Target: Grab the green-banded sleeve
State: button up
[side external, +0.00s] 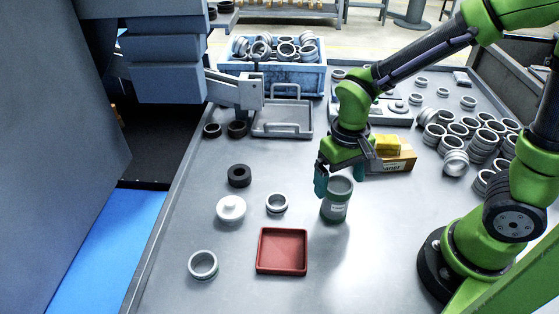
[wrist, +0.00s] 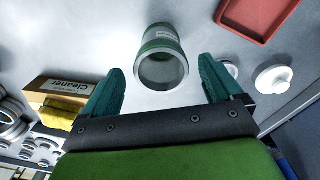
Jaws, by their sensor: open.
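The green-banded sleeve (side external: 336,204) stands upright on the grey table, a metal cylinder with a dark green band and a white label. In the wrist view the sleeve (wrist: 163,50) shows its open round end and its label, between and beyond the teal fingertips. My gripper (side external: 341,179) is at the sleeve's top in the side view, with one finger to its left and the other partly hidden. In the wrist view my gripper (wrist: 160,75) is open, with visible gaps on both sides of the sleeve and nothing held.
A red tray (side external: 282,251) lies in front, left of the sleeve. A white lidded piece (side external: 231,209) and loose rings are farther left. A cleaner box (side external: 395,158) with a yellow item (side external: 387,144) stands close behind right. Many metal rings (side external: 483,140) crowd the right.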

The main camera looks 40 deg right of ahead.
aim_at(337, 191)
notch_tip(337, 191, down, 4)
jog(key=shift+w+f, duration=0.1)
jog(key=c, duration=1.1)
jog(key=shift+a, duration=0.1)
